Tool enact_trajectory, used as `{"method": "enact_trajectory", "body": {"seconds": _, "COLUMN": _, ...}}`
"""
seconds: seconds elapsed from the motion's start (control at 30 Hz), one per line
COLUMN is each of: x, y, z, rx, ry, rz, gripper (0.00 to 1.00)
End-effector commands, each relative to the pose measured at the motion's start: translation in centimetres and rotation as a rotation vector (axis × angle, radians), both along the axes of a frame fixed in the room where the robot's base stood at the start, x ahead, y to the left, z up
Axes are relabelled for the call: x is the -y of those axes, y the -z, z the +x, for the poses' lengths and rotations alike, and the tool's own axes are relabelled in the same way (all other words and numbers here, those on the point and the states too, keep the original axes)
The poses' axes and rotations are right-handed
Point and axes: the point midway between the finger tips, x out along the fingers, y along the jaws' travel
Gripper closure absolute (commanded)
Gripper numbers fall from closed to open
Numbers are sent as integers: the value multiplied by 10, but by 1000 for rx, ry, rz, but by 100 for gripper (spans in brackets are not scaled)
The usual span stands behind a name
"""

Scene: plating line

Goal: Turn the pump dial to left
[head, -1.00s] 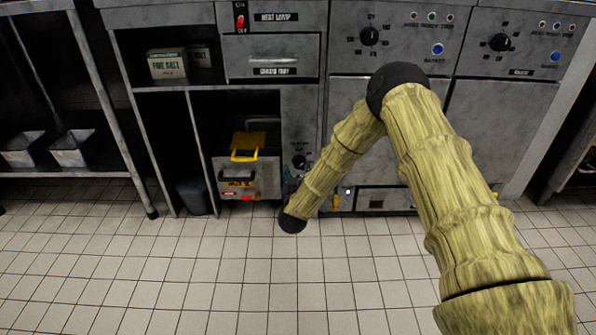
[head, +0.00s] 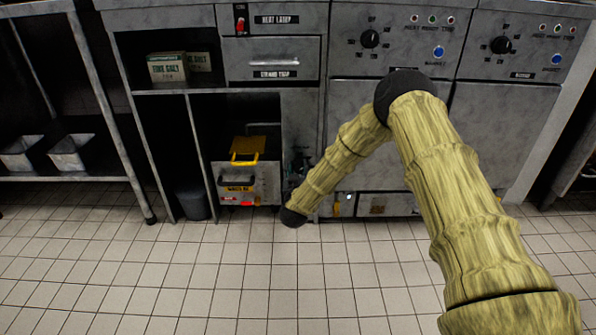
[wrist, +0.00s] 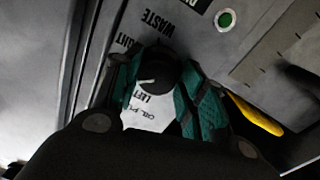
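In the head view my gripper (head: 299,168) is at the narrow panel beside the drawers and hides most of the dial there.
In the wrist view a green button (wrist: 225,19) and a yellow part (wrist: 257,115) are near the fingers. Two oven knobs (head: 370,38) sit higher up. The tiled floor (head: 200,280) is clear.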

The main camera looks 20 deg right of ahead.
Motion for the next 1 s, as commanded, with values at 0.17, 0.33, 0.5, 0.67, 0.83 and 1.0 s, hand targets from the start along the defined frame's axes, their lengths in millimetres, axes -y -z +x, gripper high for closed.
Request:
{"method": "enact_trajectory", "body": {"seconds": 0.17, "x": 2, "y": -1, "z": 0, "rx": -1, "ry": 4, "rz": -7, "gripper": 83}}
{"method": "enact_trajectory", "body": {"seconds": 0.33, "x": 4, "y": -4, "z": 0, "rx": -11, "ry": 5, "rz": -44, "gripper": 83}}
{"method": "enact_trajectory", "body": {"seconds": 0.5, "x": 3, "y": -7, "z": 0, "rx": -32, "ry": 4, "rz": -123, "gripper": 83}}
{"method": "enact_trajectory", "body": {"seconds": 0.67, "x": 4, "y": -8, "z": 0, "rx": -60, "ry": 6, "rz": -227, "gripper": 83}}
{"method": "enact_trajectory", "body": {"seconds": 0.83, "x": 4, "y": -7, "z": 0, "rx": -98, "ry": 6, "rz": -358, "gripper": 83}}
{"method": "enact_trajectory", "body": {"seconds": 1.0, "x": 4, "y": -6, "z": 1, "rx": -137, "ry": 6, "rz": -498, "gripper": 83}}
